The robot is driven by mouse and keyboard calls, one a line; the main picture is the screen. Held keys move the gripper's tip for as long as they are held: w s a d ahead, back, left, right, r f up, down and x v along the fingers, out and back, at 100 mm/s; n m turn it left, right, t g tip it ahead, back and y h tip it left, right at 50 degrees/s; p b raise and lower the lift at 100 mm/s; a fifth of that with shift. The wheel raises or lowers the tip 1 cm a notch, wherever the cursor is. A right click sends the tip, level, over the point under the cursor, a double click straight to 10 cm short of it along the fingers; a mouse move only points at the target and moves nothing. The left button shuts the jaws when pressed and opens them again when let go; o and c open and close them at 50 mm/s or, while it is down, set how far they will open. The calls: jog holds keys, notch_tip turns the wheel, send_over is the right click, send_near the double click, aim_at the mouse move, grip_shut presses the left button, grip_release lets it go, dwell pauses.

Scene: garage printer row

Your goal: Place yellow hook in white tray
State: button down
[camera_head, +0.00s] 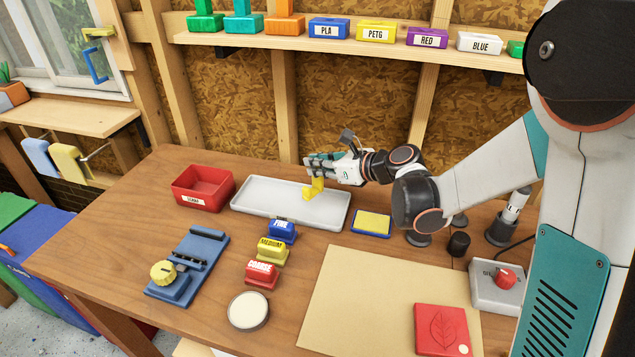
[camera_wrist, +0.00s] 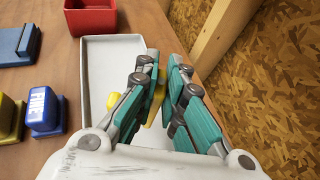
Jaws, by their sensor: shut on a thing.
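The yellow hook (camera_head: 313,188) is in my gripper, over the right part of the white tray (camera_head: 268,207). My gripper (camera_head: 314,174) is shut on it. In the wrist view the yellow hook (camera_wrist: 155,104) shows between the teal fingers of my gripper (camera_wrist: 165,65), partly hidden by them. The white tray (camera_wrist: 97,70) lies below and to the left of the fingers there. I cannot tell whether the hook touches the tray floor.
A red bin (camera_head: 203,187) stands left of the tray. Blue, yellow and red labelled blocks (camera_head: 281,231) stand in front of it. A yellow-topped blue pad (camera_head: 371,223) lies to its right. The wood-panel wall (camera_head: 340,110) rises behind the table.

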aim_at(323, 179)
notch_tip(323, 179, down, 4)
jog(key=shift+f+b, duration=0.2)
jog(key=shift+b, duration=0.65)
jog(key=shift+r, duration=0.1)
jog(key=c, duration=2.1)
grip_release()
jog(key=shift+f, duration=0.2)
jog(key=o, duration=0.4)
jog(key=shift+r, duration=0.1)
